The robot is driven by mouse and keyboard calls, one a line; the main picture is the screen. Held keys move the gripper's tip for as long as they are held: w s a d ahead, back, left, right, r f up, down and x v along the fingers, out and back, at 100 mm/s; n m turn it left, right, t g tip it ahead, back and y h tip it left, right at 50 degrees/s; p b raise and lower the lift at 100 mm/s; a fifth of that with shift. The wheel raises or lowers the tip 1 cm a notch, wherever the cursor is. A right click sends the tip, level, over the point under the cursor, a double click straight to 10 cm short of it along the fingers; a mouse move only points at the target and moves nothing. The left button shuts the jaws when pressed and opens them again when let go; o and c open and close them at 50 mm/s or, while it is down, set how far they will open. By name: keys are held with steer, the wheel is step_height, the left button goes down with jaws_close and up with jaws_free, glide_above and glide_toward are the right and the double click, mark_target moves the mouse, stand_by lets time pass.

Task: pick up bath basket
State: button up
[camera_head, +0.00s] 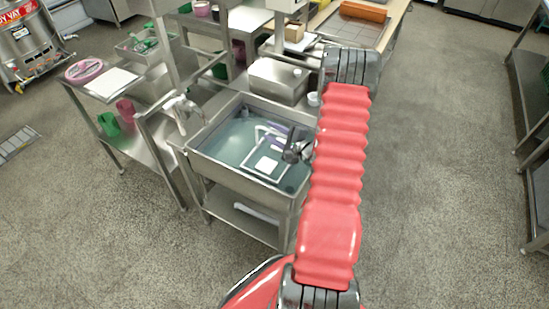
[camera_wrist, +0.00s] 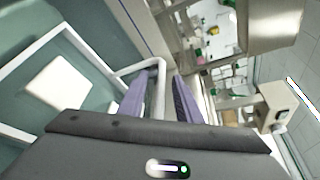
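The bath basket is a white wire frame (camera_head: 249,158) with a small white square plate (camera_head: 266,166). It lies in the blue-green liquid of the steel bath (camera_head: 228,176). In the wrist view its white frame (camera_wrist: 90,57) runs across the left side, and an upright white bar (camera_wrist: 158,92) bends up near the middle. My gripper (camera_head: 274,133) is over the right part of the basket. In the wrist view my gripper (camera_wrist: 160,80) has its two purple fingers apart, one on each side of the white bar. A narrow gap shows on the right of the bar. The fingertips' depth is hard to judge.
The bath's steel rim surrounds the basket. A tap-like metal fitting (camera_head: 183,110) stands at its left. A steel box (camera_head: 279,80) is behind it. A side table (camera_head: 110,85) holds a pink ring. The floor (camera_head: 440,150) at right is clear.

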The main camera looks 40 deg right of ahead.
steer(key=shift+c, duration=0.4)
jaws_close()
stand_by(1.0)
